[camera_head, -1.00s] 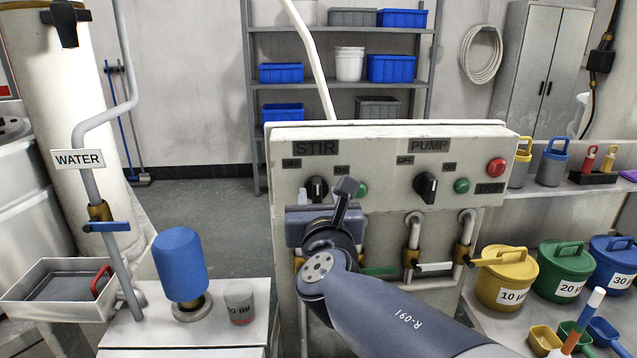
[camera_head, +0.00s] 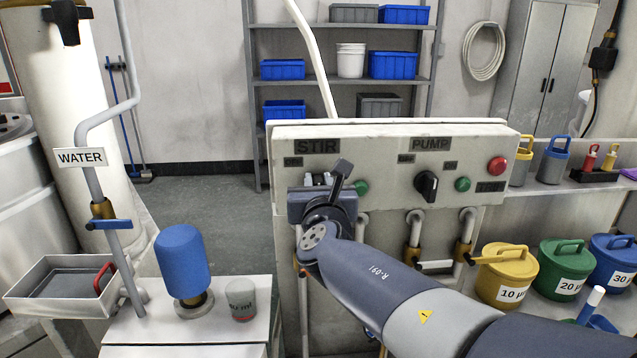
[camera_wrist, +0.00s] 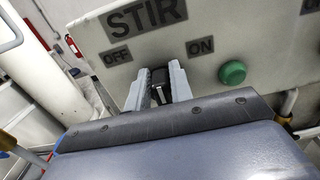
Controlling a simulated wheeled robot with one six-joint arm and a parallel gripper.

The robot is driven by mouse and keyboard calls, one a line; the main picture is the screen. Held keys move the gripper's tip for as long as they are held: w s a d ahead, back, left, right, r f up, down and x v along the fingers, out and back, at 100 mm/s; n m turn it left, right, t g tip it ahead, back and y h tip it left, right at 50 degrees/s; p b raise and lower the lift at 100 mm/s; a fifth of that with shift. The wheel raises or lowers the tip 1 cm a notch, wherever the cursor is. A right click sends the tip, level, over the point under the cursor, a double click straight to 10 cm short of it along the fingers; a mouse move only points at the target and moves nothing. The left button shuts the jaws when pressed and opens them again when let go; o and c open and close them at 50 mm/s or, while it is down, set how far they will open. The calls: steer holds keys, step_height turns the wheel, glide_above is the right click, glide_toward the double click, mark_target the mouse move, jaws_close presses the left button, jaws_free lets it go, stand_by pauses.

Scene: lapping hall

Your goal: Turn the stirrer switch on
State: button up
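The STIR switch is a dark knob (camera_wrist: 158,76) on the pale control panel (camera_wrist: 245,35), below the STIR label and between the OFF and ON plates in the wrist view. My gripper (camera_wrist: 160,85) is at the panel, with one grey finger on each side of the knob. I cannot tell whether the fingers press on it. In the head view my gripper (camera_head: 318,180) covers most of the knob, so its pointing direction is unclear. A green button (camera_head: 361,187) sits just right of my gripper.
The PUMP knob (camera_head: 427,186), another green button (camera_head: 462,184) and a red button (camera_head: 497,166) are further right on the panel. Pipes with valves (camera_head: 414,240) hang below. A blue bottle (camera_head: 181,262) and a cup (camera_head: 241,298) stand at lower left.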

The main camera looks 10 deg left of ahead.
jaws_close()
steer(key=shift+f+m+b, duration=0.1)
steer(key=shift+m+b, duration=0.3)
steer(key=shift+b, duration=0.15)
steer(key=shift+d+f+m+b, duration=0.15)
steer(key=shift+m+b, duration=0.35)
steer(key=shift+b, duration=0.3)
steer(key=m+b, duration=0.3)
steer(key=d+m+b, duration=0.1)
steer(key=m+b, duration=0.5)
steer(key=m, duration=0.1)
steer(key=shift+w+d+f, duration=0.2)
steer(key=shift+d+f, duration=0.05)
steer(key=shift+f, duration=0.05)
steer(key=shift+b, duration=0.3)
